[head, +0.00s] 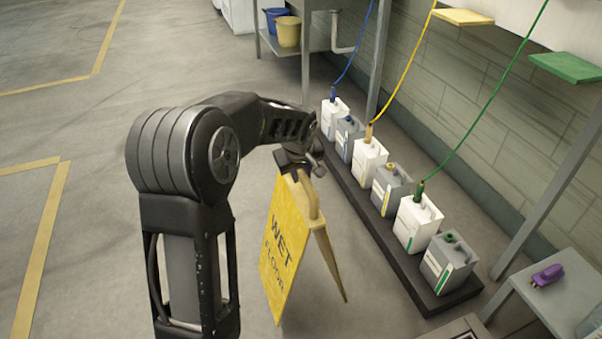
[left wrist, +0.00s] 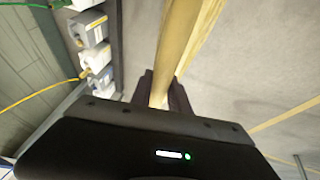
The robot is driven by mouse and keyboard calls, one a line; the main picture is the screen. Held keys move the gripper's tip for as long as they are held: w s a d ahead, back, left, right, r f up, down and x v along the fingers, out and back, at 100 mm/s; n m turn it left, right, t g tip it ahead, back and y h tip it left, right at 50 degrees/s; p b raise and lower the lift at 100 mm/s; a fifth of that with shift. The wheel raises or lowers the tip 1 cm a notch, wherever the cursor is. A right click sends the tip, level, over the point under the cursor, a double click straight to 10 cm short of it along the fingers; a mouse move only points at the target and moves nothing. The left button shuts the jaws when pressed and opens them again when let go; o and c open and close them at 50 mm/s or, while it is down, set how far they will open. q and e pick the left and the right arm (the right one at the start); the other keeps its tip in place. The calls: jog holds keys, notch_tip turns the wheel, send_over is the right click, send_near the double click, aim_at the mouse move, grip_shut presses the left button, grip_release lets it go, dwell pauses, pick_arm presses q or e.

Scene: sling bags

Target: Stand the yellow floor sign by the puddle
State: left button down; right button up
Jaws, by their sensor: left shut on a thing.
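The yellow floor sign (head: 283,245) hangs upright from my left gripper (head: 298,168) in the head view, its two panels spread apart at the bottom. The front panel reads "WET FLOOR". My left gripper is shut on the sign's top handle. In the left wrist view the sign's yellow top edge (left wrist: 178,50) runs up from between the dark fingers (left wrist: 163,92). I cannot tell whether the sign's feet touch the floor. No puddle can be made out in either view. My right gripper is not in view.
Several jugs (head: 369,160) stand on a dark low platform (head: 428,300) along the wall at right, with coloured hoses above. A grey bench with a purple object (head: 547,275) is at lower right. Buckets (head: 287,31) stand at the back. Open floor lies left.

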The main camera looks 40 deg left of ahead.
pick_arm(q)
jog(key=shift+w+r, duration=0.1)
jog(key=s+d+r+m+h, duration=0.1)
jog(key=d+r+m+h, duration=0.1)
jog(key=d+m, duration=0.4)
jog(key=d+r+m+h, duration=0.2)
jog(key=d+r+m, duration=0.2)
jog(key=d, duration=1.2)
jog(key=shift+s+d+r+m+h, duration=0.2)
jog(key=shift+s+d+m+h, duration=0.2)
jog(key=shift+m, duration=0.5)
jog(key=shift+a, duration=0.1)
